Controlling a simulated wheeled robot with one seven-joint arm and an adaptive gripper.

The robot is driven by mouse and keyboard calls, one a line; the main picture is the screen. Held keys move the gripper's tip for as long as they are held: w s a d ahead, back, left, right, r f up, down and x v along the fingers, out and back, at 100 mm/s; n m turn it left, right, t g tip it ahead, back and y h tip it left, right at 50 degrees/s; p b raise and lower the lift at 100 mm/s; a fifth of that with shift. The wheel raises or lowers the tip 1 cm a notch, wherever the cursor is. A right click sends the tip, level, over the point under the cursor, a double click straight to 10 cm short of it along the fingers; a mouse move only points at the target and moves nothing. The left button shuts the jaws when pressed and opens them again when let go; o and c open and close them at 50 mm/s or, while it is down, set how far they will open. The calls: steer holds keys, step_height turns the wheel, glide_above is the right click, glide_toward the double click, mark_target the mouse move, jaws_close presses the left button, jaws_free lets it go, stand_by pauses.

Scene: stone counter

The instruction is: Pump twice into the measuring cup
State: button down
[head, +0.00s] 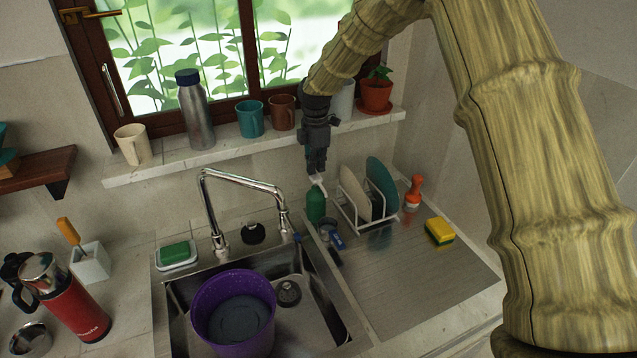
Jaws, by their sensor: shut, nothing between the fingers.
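A green bottle (316,206) with a white pump head (318,181) stands upright behind the right side of the sink. My gripper (316,170) points down directly above the pump head, with its fingers shut and empty. The fingertips are at or just above the pump head; I cannot tell whether they touch it. A purple round container (234,288) with a dark inside bottom stands in the sink basin. A small metal cup (29,336) is at the lower left. No vessel is clearly marked as a measuring cup.
The chrome faucet (240,180) arches left of the bottle. A dish rack (352,215) with plates stands close on its right. A blue-and-black brush-like item (332,238) lies in front. The windowsill (240,145) carries mugs and a flask. Drainboard (410,280) front is clear.

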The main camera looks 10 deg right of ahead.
mark_target(316, 177)
steer(key=shift+f, duration=0.15)
steer(key=shift+f+b, duration=0.4)
steer(key=shift+f, duration=1.25)
steer(key=shift+r, duration=0.1)
steer(key=shift+r+p, duration=1.35)
steer(key=shift+r, duration=0.45)
steer(key=shift+f, duration=0.55)
steer(key=shift+f+b, duration=0.5)
steer(key=shift+f, duration=0.85)
